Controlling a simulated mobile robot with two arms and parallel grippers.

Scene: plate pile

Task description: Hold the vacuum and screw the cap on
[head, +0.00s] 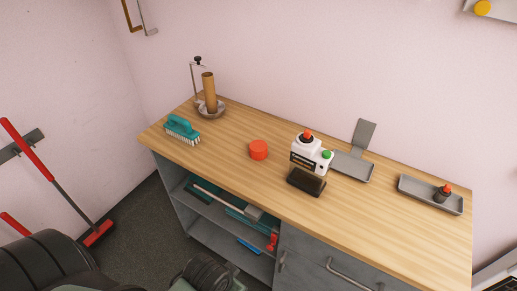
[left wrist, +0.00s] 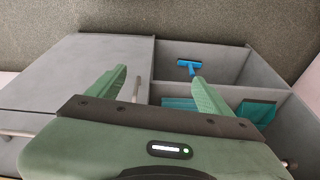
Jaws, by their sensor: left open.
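A white bottle-like unit (head: 305,153) with a red top and a green knob stands on the wooden worktop (head: 375,210). I cannot tell if it is the vacuum. A loose red round piece (head: 258,149), cap-like, lies on the worktop to its left.
A teal brush (head: 182,129) and a brown roll on a stand (head: 209,90) are at the worktop's left. Grey trays (head: 408,188) are at the right. Open shelves below hold a blue squeegee (left wrist: 188,66). The front right worktop is clear.

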